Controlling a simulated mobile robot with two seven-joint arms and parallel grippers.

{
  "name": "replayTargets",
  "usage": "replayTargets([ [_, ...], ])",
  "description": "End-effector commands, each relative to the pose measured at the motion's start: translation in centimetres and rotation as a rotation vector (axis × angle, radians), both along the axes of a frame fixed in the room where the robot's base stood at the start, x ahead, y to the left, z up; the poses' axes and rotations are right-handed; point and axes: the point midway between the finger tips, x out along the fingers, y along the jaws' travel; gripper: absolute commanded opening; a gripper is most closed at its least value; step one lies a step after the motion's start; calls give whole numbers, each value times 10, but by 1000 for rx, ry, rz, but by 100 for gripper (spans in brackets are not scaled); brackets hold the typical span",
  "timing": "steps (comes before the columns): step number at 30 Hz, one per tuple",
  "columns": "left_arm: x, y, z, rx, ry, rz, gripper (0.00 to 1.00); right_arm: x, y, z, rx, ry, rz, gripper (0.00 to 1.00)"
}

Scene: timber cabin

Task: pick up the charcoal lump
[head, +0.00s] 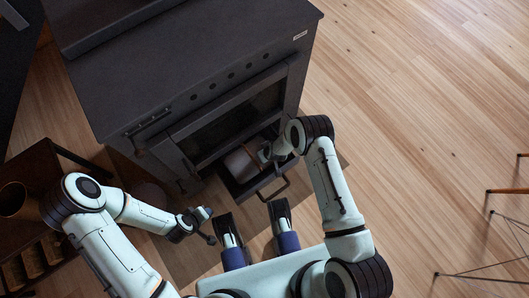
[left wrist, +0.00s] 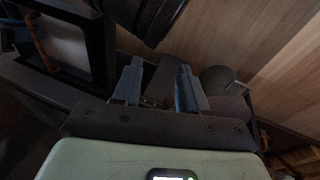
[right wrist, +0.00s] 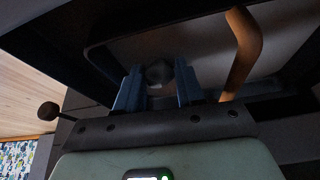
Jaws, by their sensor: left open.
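The charcoal lump (right wrist: 160,73) is a small dark rounded piece, seen between the fingertips in the right wrist view. My right gripper (right wrist: 160,86) has its fingers on either side of the lump and looks shut on it. In the head view the right gripper (head: 265,152) reaches into the open drawer (head: 252,188) low on the stove front; the lump is hidden there. My left gripper (head: 202,226) is open and empty, low in front of the stove. It also shows in the left wrist view (left wrist: 161,80).
The dark stove (head: 195,70) stands ahead, with the drawer handle (head: 275,190) sticking out. A pale block-like thing (head: 238,164) shows by the drawer. A dark shelf (head: 65,180) stands at left. Thin furniture legs (head: 505,190) stand at right; wooden floor between is clear.

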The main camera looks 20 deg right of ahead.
Motion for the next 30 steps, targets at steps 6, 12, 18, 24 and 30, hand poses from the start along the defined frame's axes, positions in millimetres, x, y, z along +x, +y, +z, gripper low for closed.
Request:
replayTargets([
  [6,0,0,0,0,1,0,43,0,0,0,0,0,0,8],
  [12,0,0,0,0,1,0,43,0,0,1,0,0,0,8],
  [18,-5,-2,4,-6,11,-5,43,1,0,12,0,-2,1,8],
  [24,-19,-10,17,-26,49,-21,43,1,0,47,0,-3,1,8],
  [30,-44,-23,36,-58,116,-49,43,2,0,106,0,-6,1,8],
])
